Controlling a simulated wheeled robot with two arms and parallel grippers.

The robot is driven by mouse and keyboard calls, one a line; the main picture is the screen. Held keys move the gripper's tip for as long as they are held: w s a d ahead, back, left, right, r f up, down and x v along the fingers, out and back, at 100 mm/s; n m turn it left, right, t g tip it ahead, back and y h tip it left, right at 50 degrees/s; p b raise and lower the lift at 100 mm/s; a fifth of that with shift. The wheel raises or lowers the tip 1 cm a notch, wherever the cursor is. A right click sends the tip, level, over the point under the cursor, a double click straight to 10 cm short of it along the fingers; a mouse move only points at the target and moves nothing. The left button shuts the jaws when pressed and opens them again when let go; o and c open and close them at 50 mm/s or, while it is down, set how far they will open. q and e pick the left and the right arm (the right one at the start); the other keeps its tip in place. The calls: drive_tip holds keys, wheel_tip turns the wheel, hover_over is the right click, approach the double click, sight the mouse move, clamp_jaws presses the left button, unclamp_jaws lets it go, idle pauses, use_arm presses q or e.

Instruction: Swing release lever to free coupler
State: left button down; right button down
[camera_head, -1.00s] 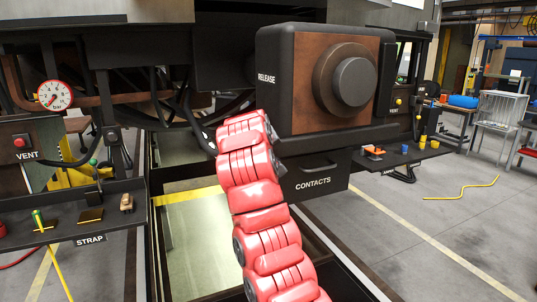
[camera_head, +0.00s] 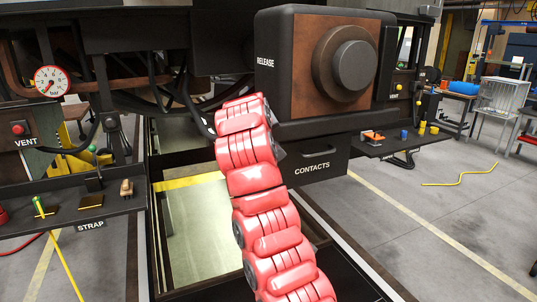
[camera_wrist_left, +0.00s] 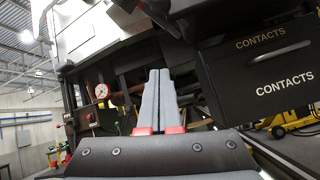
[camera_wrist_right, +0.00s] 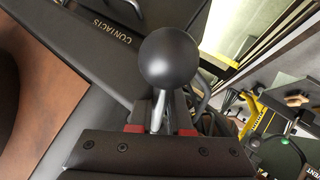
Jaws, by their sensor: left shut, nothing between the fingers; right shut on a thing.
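In the right wrist view a black ball knob (camera_wrist_right: 168,57) on a short steel shaft stands between the fingers of my right gripper (camera_wrist_right: 162,108), which is shut on this lever. In the head view my red right arm reaches up to the lower left of a brown-faced block with a round dark buffer (camera_head: 352,66). The word RELEASE (camera_head: 265,60) is on the block's left edge. The right fingers and lever are hidden behind the arm there. My left gripper (camera_wrist_left: 159,95) is shut and empty in the left wrist view, and out of the head view.
A CONTACTS drawer (camera_head: 318,154) hangs below the block; it is right of my left gripper in the left wrist view (camera_wrist_left: 260,82). Side shelves (camera_head: 70,222) hold small tools. A gauge (camera_head: 51,80) and VENT button (camera_head: 18,129) are at left. The right floor is mostly clear.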

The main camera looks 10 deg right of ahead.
use_arm(q)
drive_tip(key=w+r, duration=0.6)
drive_tip(key=r, duration=0.4)
drive_tip(key=shift+w+d+r+h, duration=0.15)
drive_tip(key=shift+d+r+h, duration=0.15)
drive_tip(key=shift+d+r, duration=0.05)
use_arm(e)
drive_tip(key=shift+r, duration=0.15)
use_arm(q)
drive_tip(key=shift+s+d+r, duration=0.15)
drive_tip(key=shift+s+r, duration=0.1)
drive_tip(key=shift+r, duration=0.2)
drive_tip(key=shift+s+d+r, duration=0.1)
drive_tip(key=shift+s+r, duration=0.1)
drive_tip(key=shift+r, duration=0.2)
use_arm(e)
drive_tip(key=c, duration=0.8)
unclamp_jaws()
drive_tip(key=shift+a+f, duration=0.1)
drive_tip(key=shift+f, duration=0.1)
drive_tip(key=shift+c, duration=0.2)
use_arm(q)
drive_tip(key=shift+a, duration=0.1)
use_arm(e)
drive_tip(key=shift+r, duration=0.1)
